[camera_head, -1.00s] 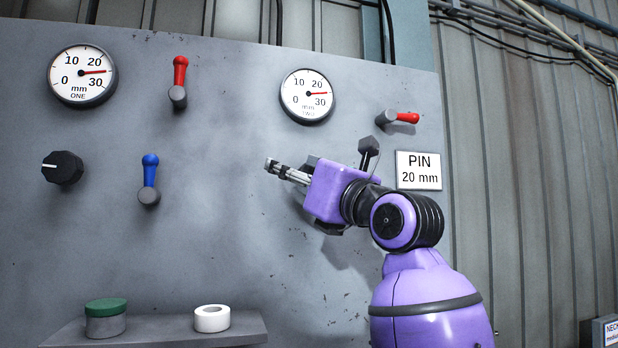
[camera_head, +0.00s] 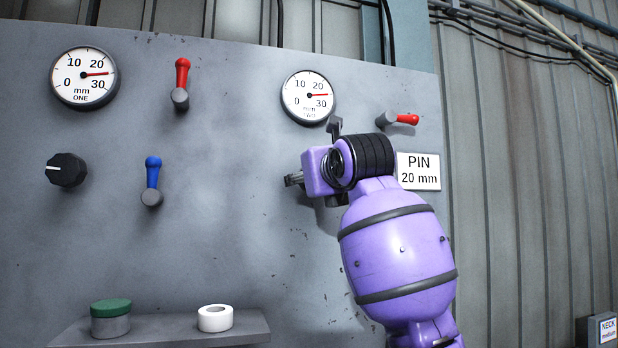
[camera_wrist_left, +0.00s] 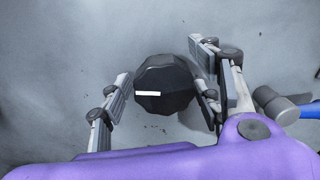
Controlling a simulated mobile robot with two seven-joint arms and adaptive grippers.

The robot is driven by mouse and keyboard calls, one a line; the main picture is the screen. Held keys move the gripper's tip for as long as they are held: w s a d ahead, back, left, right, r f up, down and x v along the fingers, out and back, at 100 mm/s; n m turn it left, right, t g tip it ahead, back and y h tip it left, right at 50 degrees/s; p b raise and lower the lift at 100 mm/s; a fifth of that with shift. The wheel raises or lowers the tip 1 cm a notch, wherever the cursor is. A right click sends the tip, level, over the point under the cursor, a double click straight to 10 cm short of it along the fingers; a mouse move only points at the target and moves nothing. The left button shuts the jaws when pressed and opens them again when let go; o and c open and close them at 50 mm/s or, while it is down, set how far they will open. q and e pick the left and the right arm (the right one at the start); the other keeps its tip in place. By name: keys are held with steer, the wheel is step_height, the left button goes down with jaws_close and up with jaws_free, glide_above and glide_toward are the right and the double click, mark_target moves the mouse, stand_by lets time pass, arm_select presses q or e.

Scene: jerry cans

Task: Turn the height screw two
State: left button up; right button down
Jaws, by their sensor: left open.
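The height screw two is a black faceted knob (camera_wrist_left: 165,84) with a white line lying about level. It shows in the left wrist view between the open fingers of my left gripper (camera_wrist_left: 160,78). The right finger is close to its side; I cannot tell whether they touch. A gap shows at the left finger. In the head view my left gripper (camera_head: 293,180) is at the panel below gauge two (camera_head: 307,97), and the knob is hidden. Gauge two's red needle points right, between 20 and 30. A sign (camera_head: 418,171) reads PIN 20 mm. My right gripper is not in view.
A blue-handled lever (camera_wrist_left: 290,108) is close beside the right finger. A red lever (camera_head: 403,119) is above my arm. Gauge one (camera_head: 84,78), another knob (camera_head: 66,170) and two levers are at left. A shelf (camera_head: 160,335) holds a green-lidded jar and a white roll.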

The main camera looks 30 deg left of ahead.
arm_select(q)
steer(key=shift+w, duration=0.1)
steer(key=c, duration=1.1)
steer(key=shift+a, duration=0.1)
steer(key=shift+n, duration=0.4)
steer(key=shift+n, duration=0.5)
steer(key=n, duration=0.3)
steer(key=shift+p, duration=0.3)
steer(key=n, duration=0.5)
steer(key=shift+f+n, duration=0.25)
steer(key=shift+n, duration=0.15)
steer(key=o, duration=1.1)
